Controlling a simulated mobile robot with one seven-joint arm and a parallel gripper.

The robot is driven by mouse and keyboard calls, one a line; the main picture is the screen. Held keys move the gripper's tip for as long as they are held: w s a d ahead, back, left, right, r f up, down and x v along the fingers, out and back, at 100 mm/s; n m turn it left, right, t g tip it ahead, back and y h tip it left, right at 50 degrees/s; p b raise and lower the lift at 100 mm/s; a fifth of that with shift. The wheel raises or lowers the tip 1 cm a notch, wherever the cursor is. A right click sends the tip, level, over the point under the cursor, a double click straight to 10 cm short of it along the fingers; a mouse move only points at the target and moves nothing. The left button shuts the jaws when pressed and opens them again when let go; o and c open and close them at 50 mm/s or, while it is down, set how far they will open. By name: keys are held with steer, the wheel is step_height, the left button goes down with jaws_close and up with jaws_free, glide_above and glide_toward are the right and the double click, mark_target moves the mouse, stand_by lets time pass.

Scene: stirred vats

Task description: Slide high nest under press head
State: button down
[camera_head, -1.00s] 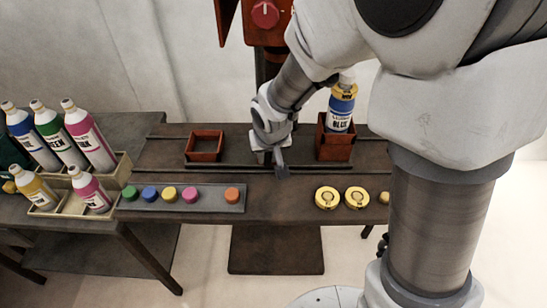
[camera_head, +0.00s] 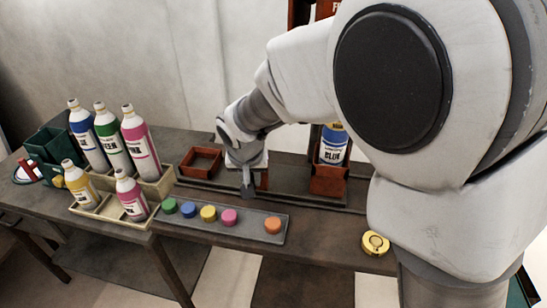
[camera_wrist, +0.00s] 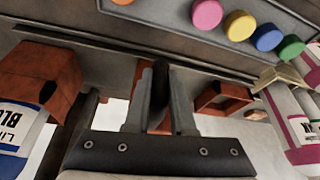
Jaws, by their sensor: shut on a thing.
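The high nest (camera_head: 328,183) is the taller red box at the right of the rail. A blue-labelled bottle (camera_head: 333,147) stands upright in it. Both also show at the left of the wrist view, the high nest (camera_wrist: 45,75) and part of the bottle (camera_wrist: 15,130). The red press (camera_head: 325,10) shows only in part behind my arm. The bottle appears below it, but I cannot tell how exactly they line up.
A tray (camera_head: 225,222) of coloured caps lies in front of the rail. A crate (camera_head: 90,212) of bottles stands at the left, with a dark green bin (camera_head: 50,150) beyond. A yellow tin (camera_head: 375,243) sits at the front right. My arm hides the right side.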

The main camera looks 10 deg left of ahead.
steer(key=shift+a, duration=0.35)
steer(key=c, duration=0.8)
jaws_free()
steer(key=shift+o, duration=0.2)
steer(key=shift+r, duration=0.1)
steer(key=shift+s+r, duration=0.1)
steer(key=shift+r, duration=0.2)
steer(key=p+v, duration=0.3)
steer(key=v, duration=1.3)
steer(key=shift+r, duration=0.3)
steer(key=shift+s, duration=0.1)
